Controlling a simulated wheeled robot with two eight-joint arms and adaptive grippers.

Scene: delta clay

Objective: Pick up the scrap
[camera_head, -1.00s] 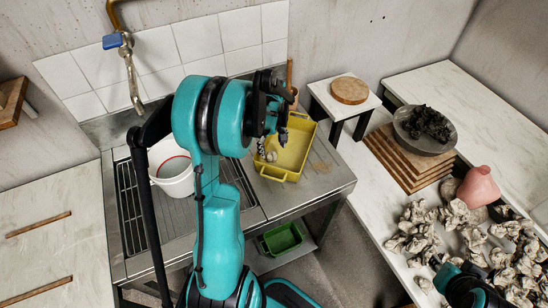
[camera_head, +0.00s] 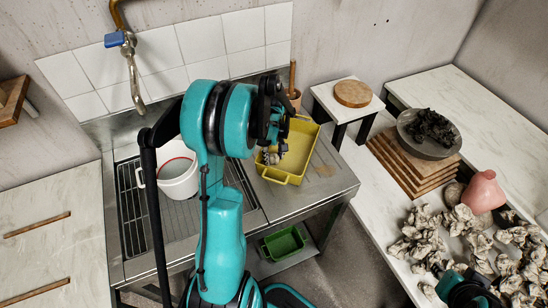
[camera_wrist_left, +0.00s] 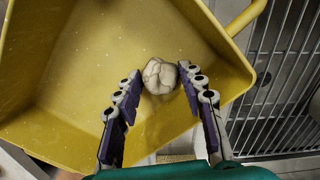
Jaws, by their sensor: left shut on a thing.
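The scrap is a pale, cracked lump of clay (camera_wrist_left: 160,75) in the left wrist view. It sits between the two purple-backed fingertips of my left gripper (camera_wrist_left: 158,84), which is shut on it. In the head view my left gripper (camera_head: 272,156) reaches over and into the yellow tray (camera_head: 312,135), at its left side. The scrap is small and partly hidden by the fingers there. The tray's inside fills much of the wrist view (camera_wrist_left: 60,70). My right arm shows only in part at the bottom right of the head view; its fingers cannot be made out.
The tray stands on a metal sink bench, right of a white bucket (camera_head: 178,178). A green tray (camera_head: 283,242) is on the shelf below. Many crumpled pale lumps (camera_head: 470,235), a pink vase (camera_head: 481,192) and a grey dish (camera_head: 427,147) are on the right table.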

